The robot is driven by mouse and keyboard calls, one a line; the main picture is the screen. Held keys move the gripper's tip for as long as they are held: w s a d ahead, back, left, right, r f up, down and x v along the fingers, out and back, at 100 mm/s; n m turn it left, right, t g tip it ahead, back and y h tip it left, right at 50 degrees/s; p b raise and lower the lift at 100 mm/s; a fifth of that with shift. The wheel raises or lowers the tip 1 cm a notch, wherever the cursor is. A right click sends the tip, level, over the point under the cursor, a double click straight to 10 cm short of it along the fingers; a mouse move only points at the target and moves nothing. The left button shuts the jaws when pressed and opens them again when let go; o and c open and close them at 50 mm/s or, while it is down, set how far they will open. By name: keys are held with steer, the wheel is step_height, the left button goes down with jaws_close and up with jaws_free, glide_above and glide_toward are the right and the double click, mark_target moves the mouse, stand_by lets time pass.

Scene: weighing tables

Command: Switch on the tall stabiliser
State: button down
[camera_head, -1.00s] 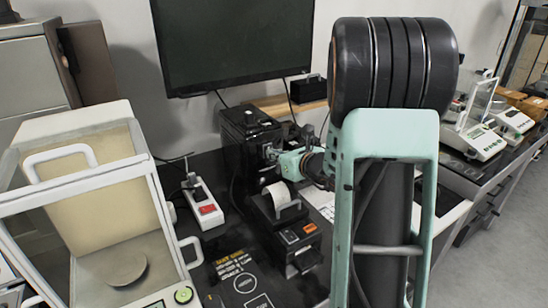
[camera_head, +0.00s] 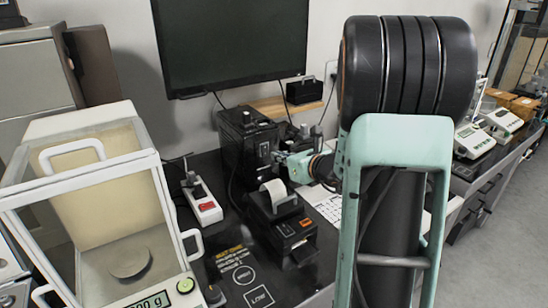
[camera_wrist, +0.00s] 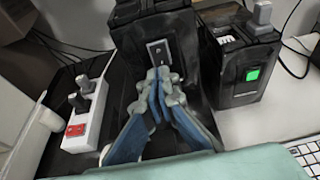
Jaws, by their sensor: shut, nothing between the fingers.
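The tall stabiliser (camera_head: 236,143) is a black upright box at the back of the dark table. In the wrist view its dark front (camera_wrist: 188,72) fills the upper middle, with a pale-framed rocker switch (camera_wrist: 159,52) on it. My gripper (camera_head: 280,157) is at its front, right of the box in the head view. In the wrist view the blue-grey fingers (camera_wrist: 163,77) are shut and empty, their tips just below the switch. I cannot tell whether they touch the front. No light shows on this switch.
A shorter black box with a lit green switch (camera_wrist: 252,74) stands right of it in the wrist view. A power strip (camera_head: 205,205) with a red switch is to the left. A label printer (camera_head: 285,222) stands in front; a glass-walled balance (camera_head: 100,150) is at far left.

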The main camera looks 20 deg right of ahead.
steer(key=v, duration=0.8)
steer(key=shift+s+r+p, duration=0.15)
steer(key=shift+r+p, duration=0.2)
steer(key=shift+r, duration=0.15)
steer(key=shift+d, duration=0.1)
